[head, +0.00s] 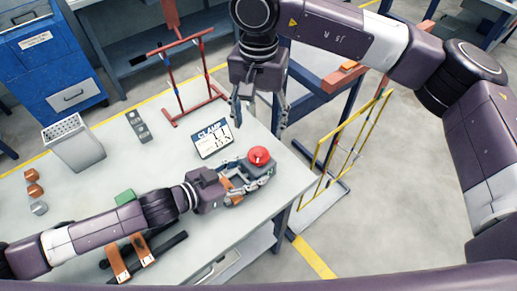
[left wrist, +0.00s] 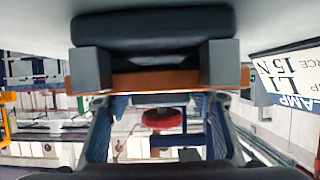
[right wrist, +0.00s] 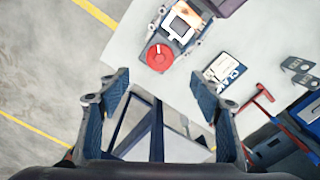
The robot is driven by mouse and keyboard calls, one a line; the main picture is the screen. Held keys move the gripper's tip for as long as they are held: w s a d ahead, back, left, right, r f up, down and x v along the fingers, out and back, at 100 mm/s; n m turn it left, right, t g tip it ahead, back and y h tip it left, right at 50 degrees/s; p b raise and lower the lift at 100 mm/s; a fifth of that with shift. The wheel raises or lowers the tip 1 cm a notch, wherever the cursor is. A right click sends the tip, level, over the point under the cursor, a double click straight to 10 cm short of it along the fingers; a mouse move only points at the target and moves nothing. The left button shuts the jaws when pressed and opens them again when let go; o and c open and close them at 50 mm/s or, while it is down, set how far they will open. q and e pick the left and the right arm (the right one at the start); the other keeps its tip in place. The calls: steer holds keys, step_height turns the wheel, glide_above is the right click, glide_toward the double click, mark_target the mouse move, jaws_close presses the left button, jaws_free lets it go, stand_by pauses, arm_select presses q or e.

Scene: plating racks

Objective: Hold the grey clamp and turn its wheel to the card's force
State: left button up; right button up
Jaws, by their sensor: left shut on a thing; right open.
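The grey clamp (head: 266,174) lies near the table's right edge, with a red wheel (head: 258,155) on top. My left gripper (head: 238,186) is shut on the clamp from the left; its fingers partly hide the body. The wheel shows a white mark in the right wrist view (right wrist: 158,57), and its red also shows in the left wrist view (left wrist: 162,118). The card (head: 212,141) stands behind the clamp; in the left wrist view (left wrist: 285,78) it reads L1 and 15 N. My right gripper (head: 260,112) is open and empty above the table's far edge, apart from the wheel.
A red rack (head: 185,85) stands at the table's back, and a yellow frame (head: 345,145) stands right of the table. A grey bin (head: 73,143), a dark grey device (head: 138,125), a green block (head: 125,197) and orange-brown pieces (head: 118,262) are further left. The table centre is clear.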

mark_target(258, 154)
step_height(258, 154, down, 11)
steer(key=shift+r, duration=0.1)
steer(key=shift+c, duration=0.2)
steer(key=c, duration=1.1)
steer(key=shift+m, duration=0.5)
steer(key=m, duration=0.3)
steer(key=shift+m, duration=2.8)
steer(key=o, duration=1.1)
